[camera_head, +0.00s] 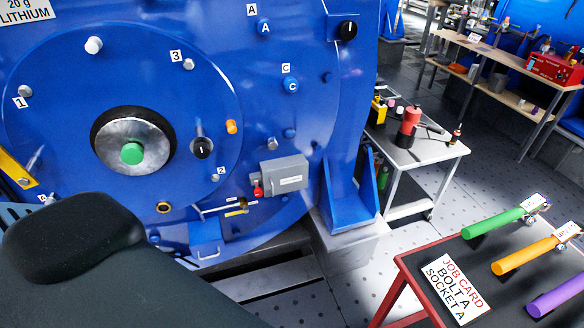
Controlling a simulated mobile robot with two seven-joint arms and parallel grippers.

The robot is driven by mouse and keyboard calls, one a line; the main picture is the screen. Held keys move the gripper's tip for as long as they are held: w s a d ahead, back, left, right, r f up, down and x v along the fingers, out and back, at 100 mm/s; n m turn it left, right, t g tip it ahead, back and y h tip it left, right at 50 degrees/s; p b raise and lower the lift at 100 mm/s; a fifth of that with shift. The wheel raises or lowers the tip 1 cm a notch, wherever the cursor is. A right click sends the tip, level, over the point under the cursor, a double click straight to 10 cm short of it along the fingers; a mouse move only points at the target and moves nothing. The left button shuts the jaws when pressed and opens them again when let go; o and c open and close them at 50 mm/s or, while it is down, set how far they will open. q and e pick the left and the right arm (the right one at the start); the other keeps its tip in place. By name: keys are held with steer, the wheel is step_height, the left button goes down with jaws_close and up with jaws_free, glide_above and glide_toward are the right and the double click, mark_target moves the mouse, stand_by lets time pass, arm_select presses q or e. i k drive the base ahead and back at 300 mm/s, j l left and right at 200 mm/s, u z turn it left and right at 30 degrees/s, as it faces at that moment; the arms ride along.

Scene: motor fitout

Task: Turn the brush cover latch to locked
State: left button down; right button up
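The big blue motor housing (270,110) fills the left and middle of the head view. A black round knob (202,148) with a pale bar above it sits on the round end plate, right of the shaft. Another black knob (348,30) sits on a blue box at the housing's upper right. I cannot tell which of these, if either, is the brush cover latch, and no locked marking is readable. A dark part of my arm covers the lower left. Neither gripper's fingers show.
A green-tipped shaft end (132,153) and a grey box (284,175) stick out from the motor. A red-framed table (412,262) at lower right carries green, orange and purple handled tools and a job card. A small cart (418,154) stands behind. Floor shows between them.

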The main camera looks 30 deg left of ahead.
mark_target(258, 192)
steer(key=j+u, duration=0.1)
steer(key=u, duration=0.3)
steer(key=j+u, duration=0.1)
steer(key=u, duration=0.25)
steer(key=j+u, duration=0.1)
steer(key=u, duration=0.3)
